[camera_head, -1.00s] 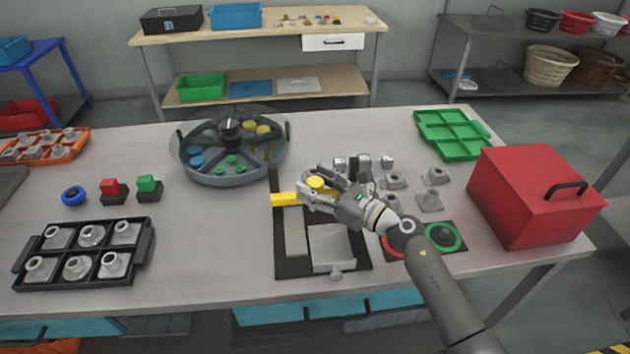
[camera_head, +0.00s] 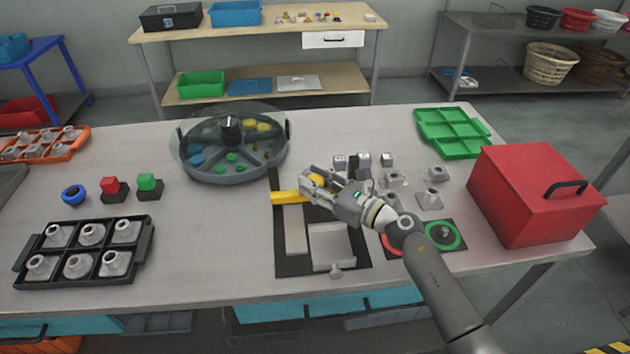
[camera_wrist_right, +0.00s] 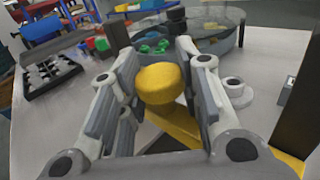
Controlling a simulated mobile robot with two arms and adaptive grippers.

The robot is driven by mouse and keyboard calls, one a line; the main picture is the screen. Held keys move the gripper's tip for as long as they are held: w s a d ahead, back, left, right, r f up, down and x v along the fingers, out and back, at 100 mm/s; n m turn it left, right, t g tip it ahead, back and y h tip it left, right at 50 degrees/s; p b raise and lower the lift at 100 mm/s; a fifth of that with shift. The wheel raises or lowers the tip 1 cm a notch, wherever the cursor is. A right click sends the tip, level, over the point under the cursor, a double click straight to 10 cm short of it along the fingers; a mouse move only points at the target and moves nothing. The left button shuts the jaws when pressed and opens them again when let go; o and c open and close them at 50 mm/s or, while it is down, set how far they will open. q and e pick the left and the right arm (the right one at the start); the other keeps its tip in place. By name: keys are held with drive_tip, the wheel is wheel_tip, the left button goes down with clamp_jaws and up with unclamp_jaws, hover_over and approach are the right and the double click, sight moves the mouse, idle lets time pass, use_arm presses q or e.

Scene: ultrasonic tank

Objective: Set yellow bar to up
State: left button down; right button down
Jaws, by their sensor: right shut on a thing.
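The yellow bar (camera_head: 287,198) sticks out to the left across the top of a dark panel (camera_head: 281,266) on the table, low and roughly level in the head view. Its round yellow knob (camera_head: 317,180) is partly covered by my right gripper (camera_head: 312,186). In the right wrist view the knob (camera_wrist_right: 158,83) sits between the two fingers, and the bar (camera_wrist_right: 181,124) runs below it to the lower right. My right gripper is shut on the knob. My left gripper is not in view.
Grey blocks and fittings (camera_head: 433,199) stand right of the gripper. A red box (camera_head: 530,200) and a green tray (camera_head: 452,150) are farther right. A round divided tank (camera_head: 235,173) stands behind left. A black tray (camera_head: 82,275) of grey fittings is front left.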

sight(315, 179)
wheel_tip(315, 179, up, 6)
drive_tip(key=p, duration=0.3)
drive_tip(key=shift+w, duration=0.1)
drive_tip(key=shift+r, duration=0.15)
drive_tip(key=c, duration=1)
unclamp_jaws()
drive_tip(key=shift+f, duration=0.2)
